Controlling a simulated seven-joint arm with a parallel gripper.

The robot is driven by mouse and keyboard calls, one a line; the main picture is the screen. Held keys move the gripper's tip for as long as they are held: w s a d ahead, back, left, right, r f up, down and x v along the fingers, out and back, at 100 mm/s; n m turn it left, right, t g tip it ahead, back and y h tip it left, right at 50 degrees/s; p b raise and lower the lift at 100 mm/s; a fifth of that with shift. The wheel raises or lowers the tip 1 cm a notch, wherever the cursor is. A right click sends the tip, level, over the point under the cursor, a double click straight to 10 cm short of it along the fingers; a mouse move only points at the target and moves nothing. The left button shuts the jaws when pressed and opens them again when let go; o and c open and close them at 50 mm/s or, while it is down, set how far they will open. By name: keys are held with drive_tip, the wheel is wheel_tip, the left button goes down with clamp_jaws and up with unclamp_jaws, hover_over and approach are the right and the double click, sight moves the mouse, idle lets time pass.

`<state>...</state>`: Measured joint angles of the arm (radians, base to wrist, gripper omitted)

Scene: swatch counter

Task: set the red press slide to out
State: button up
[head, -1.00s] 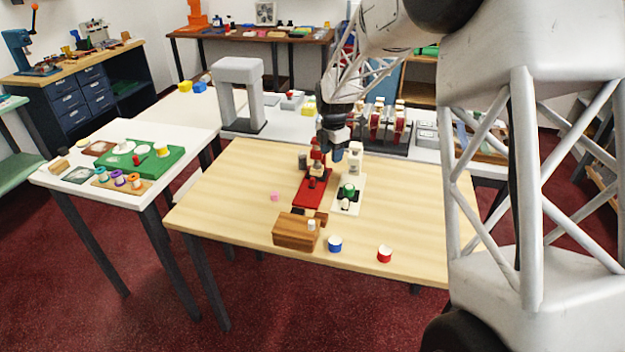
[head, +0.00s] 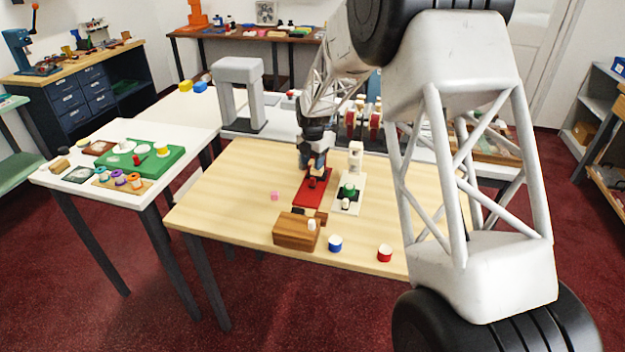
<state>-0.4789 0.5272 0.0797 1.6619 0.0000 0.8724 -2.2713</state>
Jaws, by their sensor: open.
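The red press (head: 309,192) stands on the wooden table, with its red base running toward the front. A small red knob (head: 312,183) shows on the base; I cannot tell the slide's setting. My gripper (head: 313,168) is open, pointing down over the rear part of the red press. It hides the press's upper part, and I cannot tell whether it touches it. A white press (head: 355,165) with a green piece stands just to the right.
A wooden box (head: 296,232) sits in front of the red press. A blue-and-white pot (head: 335,243) and a red-and-white pot (head: 384,253) stand near the front edge. The table's left part is clear.

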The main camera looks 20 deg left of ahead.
sight(313, 178)
drive_tip(key=shift+f, duration=3.85)
clamp_jaws()
